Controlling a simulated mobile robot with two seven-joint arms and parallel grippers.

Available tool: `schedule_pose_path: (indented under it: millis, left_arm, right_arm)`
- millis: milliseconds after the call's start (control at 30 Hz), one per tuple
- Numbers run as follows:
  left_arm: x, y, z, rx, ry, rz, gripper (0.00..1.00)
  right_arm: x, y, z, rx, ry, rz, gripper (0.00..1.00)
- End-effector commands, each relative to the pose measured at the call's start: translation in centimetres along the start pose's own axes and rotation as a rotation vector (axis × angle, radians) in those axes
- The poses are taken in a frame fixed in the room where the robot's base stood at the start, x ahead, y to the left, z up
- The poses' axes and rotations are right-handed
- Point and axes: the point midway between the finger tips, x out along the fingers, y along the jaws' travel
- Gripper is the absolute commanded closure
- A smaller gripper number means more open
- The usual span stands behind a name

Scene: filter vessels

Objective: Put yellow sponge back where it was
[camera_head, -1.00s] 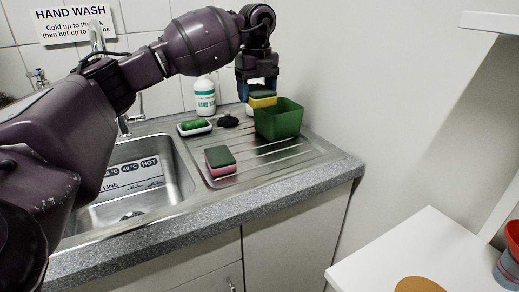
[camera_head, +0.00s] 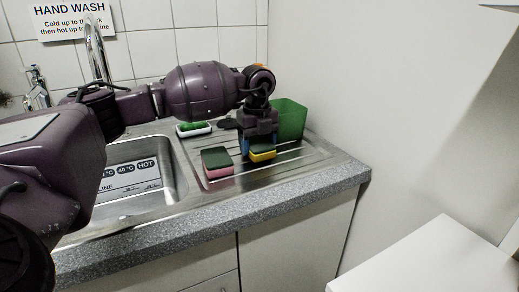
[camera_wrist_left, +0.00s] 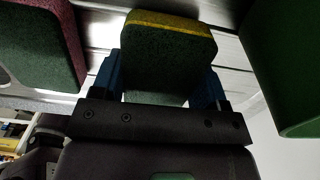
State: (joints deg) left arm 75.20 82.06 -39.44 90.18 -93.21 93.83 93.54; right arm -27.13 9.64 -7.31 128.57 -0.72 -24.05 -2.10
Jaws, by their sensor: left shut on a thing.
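The yellow sponge (camera_head: 262,156) has a dark green scouring top. It is at the drainboard, to the right of the pink sponge and in front of the green container. My left gripper (camera_head: 259,147) is shut on it, with blue fingers on either side. In the left wrist view the yellow sponge (camera_wrist_left: 168,55) sits between the two blue fingers. I cannot tell whether its underside touches the drainboard. My right gripper is not in view.
A pink sponge (camera_head: 217,163) with a green top lies close on the left. The green container (camera_head: 291,120) stands behind. A green-and-white brush (camera_head: 194,129) lies further back. The sink (camera_head: 140,188) is left; the front right drainboard (camera_head: 318,165) is clear.

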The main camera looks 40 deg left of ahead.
Motion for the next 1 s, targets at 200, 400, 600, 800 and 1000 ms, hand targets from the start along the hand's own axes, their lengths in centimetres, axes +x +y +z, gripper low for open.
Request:
schedule_pose_path:
  millis: [200, 400, 600, 800, 1000]
  left_arm:
    - [1.0, 0.0, 0.0, -0.001, -0.001, -0.001, 0.58]
    - [1.1, 0.0, 0.0, 0.000, 0.000, -0.001, 0.58]
    - [1.2, 0.0, 0.0, 0.000, 0.000, -0.001, 0.16]
    - [1.2, 0.0, 0.0, 0.000, 0.000, -0.001, 0.07]
    - [1.0, 0.0, 0.0, 0.000, -0.001, -0.002, 0.07]
  right_arm:
    - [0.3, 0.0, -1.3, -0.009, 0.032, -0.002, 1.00]
    - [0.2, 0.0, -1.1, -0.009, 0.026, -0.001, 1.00]
    - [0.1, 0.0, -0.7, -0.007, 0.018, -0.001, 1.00]
    - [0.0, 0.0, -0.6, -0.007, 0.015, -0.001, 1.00]
    - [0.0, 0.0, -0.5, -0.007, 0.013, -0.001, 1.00]
